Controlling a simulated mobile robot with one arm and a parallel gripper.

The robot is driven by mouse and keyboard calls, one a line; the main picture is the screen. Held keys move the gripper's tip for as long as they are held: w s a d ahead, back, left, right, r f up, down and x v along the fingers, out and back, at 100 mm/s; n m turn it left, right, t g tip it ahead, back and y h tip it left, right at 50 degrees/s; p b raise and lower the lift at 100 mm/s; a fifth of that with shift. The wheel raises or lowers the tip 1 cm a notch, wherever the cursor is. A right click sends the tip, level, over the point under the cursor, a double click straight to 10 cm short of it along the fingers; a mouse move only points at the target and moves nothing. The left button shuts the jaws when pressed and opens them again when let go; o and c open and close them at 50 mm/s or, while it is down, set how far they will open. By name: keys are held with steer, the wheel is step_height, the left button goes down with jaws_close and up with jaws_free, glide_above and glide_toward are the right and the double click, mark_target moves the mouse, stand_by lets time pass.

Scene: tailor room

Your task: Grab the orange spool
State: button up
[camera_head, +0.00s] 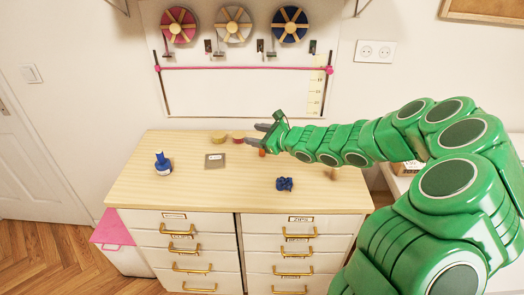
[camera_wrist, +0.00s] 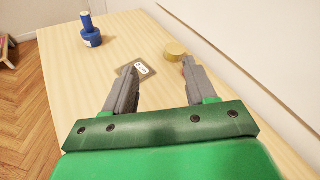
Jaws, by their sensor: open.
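A small orange object (camera_head: 262,153), which looks like the orange spool, stands on the wooden top of the drawer cabinet (camera_head: 220,195). It is just below my green wrist in the head view, partly hidden by it. My gripper (camera_head: 257,134) is open and points left along the back of the cabinet top, its fingertips left of and above the orange object in the picture. In the wrist view my gripper (camera_wrist: 160,68) shows two grey fingers spread apart with nothing between them but tabletop and a card beyond. The orange object is not visible in the wrist view.
A yellow round item (camera_head: 218,137) and a red one (camera_head: 238,138) sit near the fingertips. A grey card (camera_head: 215,161), a blue bottle-like item (camera_head: 162,165) and a dark blue crumpled item (camera_head: 284,184) lie around. The wall board (camera_head: 240,95) stands behind. The cabinet top's front left is clear.

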mark_target(265, 157)
steer(key=w+d+f+m+h, duration=0.1)
steer(key=d+f+m, duration=0.1)
steer(key=f, duration=0.2)
steer(key=w+d+f+m+h, duration=0.1)
steer(key=d+f+m, duration=0.1)
steer(key=f, duration=0.2)
steer(key=w+d+f+m+t+h, duration=0.1)
steer(key=w+d+f, duration=0.1)
steer(key=f, duration=0.1)
steer(key=shift+f+m, duration=0.4)
steer(key=shift+x, duration=0.9)
steer(key=shift+w+r+x, duration=0.15)
steer(key=shift+x, duration=0.85)
steer(key=shift+w+r+x, duration=0.15)
steer(key=shift+r+x, duration=0.05)
steer(key=shift+x, duration=0.85)
steer(key=shift+w+a+f, duration=0.3)
steer(key=shift+w+a, duration=0.15)
steer(key=shift+w, duration=0.05)
steer(key=c, duration=1)
steer(key=shift+r, duration=0.1)
steer(key=shift+c, duration=0.2)
